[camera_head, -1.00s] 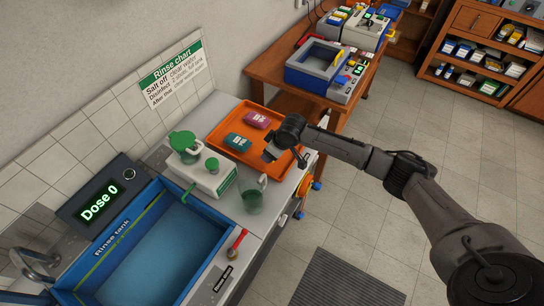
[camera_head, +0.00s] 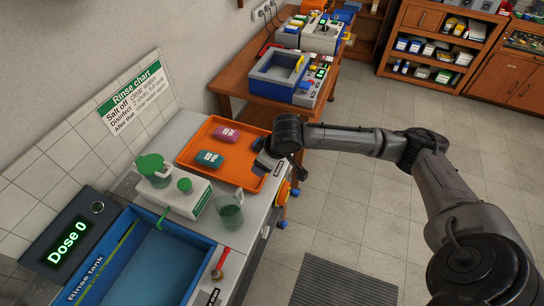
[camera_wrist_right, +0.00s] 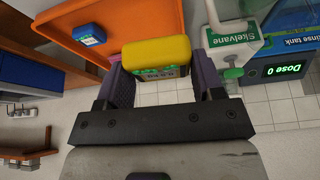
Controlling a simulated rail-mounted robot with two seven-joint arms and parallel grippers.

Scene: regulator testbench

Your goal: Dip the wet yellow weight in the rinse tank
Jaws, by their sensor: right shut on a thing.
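My right gripper (camera_wrist_right: 163,85) is shut on the yellow weight (camera_wrist_right: 156,52), which sits between its two fingers in the right wrist view. In the head view my right gripper (camera_head: 264,162) is over the right edge of the orange tray (camera_head: 187,157); the yellow weight is hidden there. The blue rinse tank (camera_head: 165,265) is at lower left in the head view, well apart from the gripper. Its corner also shows at upper right in the wrist view (camera_wrist_right: 291,18). A display beside it (camera_head: 68,243) reads "Dose 0". My left gripper is not in view.
A teal weight (camera_head: 209,159) and a purple weight (camera_head: 227,135) lie on the tray. A white dispenser box (camera_head: 175,197) with green-topped parts and a jug of green liquid (camera_head: 230,212) stand between tray and tank. A red-handled lever (camera_head: 222,262) is at the tank's right side.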

